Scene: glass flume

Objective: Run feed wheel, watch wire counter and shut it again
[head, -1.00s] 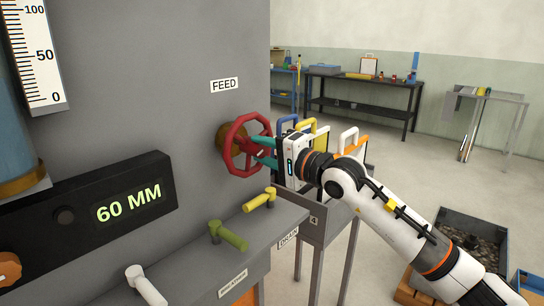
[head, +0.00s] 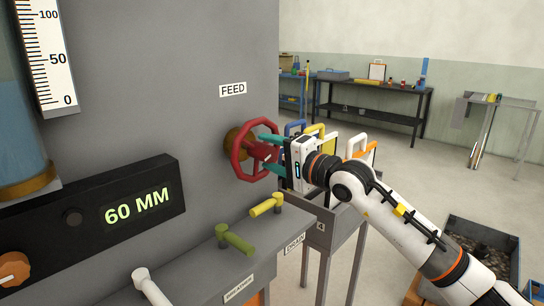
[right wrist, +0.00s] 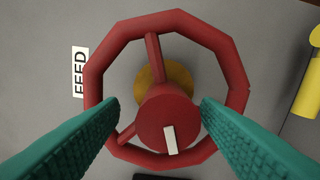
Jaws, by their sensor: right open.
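The red feed wheel (head: 254,149) sits on a brass hub on the grey panel, under the FEED label (head: 233,90). My right gripper (head: 268,154) is at the wheel, its teal fingers apart. In the right wrist view the fingers (right wrist: 160,112) lie either side of the red centre hub (right wrist: 166,118), with gaps to it. A white mark shows on that hub's face. The counter (head: 138,206) reads 60 MM in lit digits. My left gripper is out of the head view.
Yellow (head: 266,205), olive (head: 234,238) and white (head: 149,287) handles stand on the ledge below. A glass column with blue water (head: 14,125) and a scale (head: 48,60) are at left. Coloured-handled plates stand in a rack behind my right gripper. A gravel bin (head: 480,236) is at right.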

